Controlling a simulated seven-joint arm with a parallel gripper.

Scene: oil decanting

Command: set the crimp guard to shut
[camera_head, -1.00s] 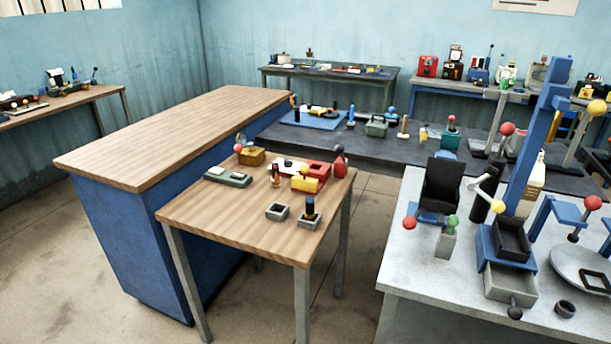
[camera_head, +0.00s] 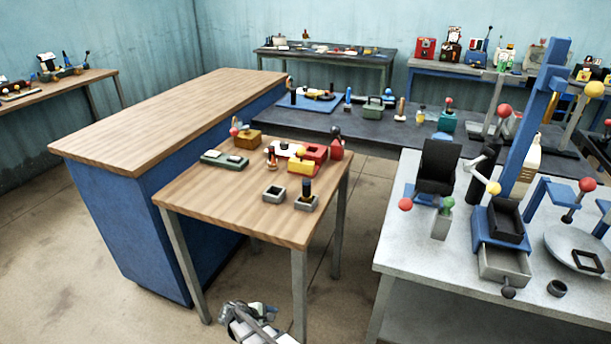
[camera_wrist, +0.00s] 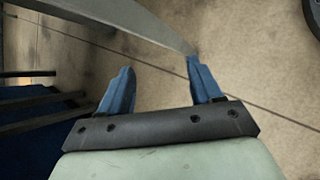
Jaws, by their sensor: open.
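I cannot tell for sure which fixture is the crimp guard. On the grey bench (camera_head: 400,245) at right stand a black upright panel (camera_head: 438,165) on a blue base with a red ball (camera_head: 405,204), and a green-knobbed grey block (camera_head: 442,222). Beside them is a blue post (camera_head: 535,120) over an open-topped black box (camera_head: 507,220), with a yellow ball (camera_head: 493,188) to its left. My gripper (camera_head: 250,310) is low at the bottom of the head view, left of this bench. In the wrist view its blue fingers (camera_wrist: 158,78) are apart and empty above the floor.
A small wooden table (camera_head: 230,200) with several coloured devices stands just beyond my gripper; its legs are close. A long blue-sided counter (camera_head: 130,135) stands to the left. A dark bench (camera_head: 350,130) runs behind. Bare floor (camera_head: 90,290) lies at lower left.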

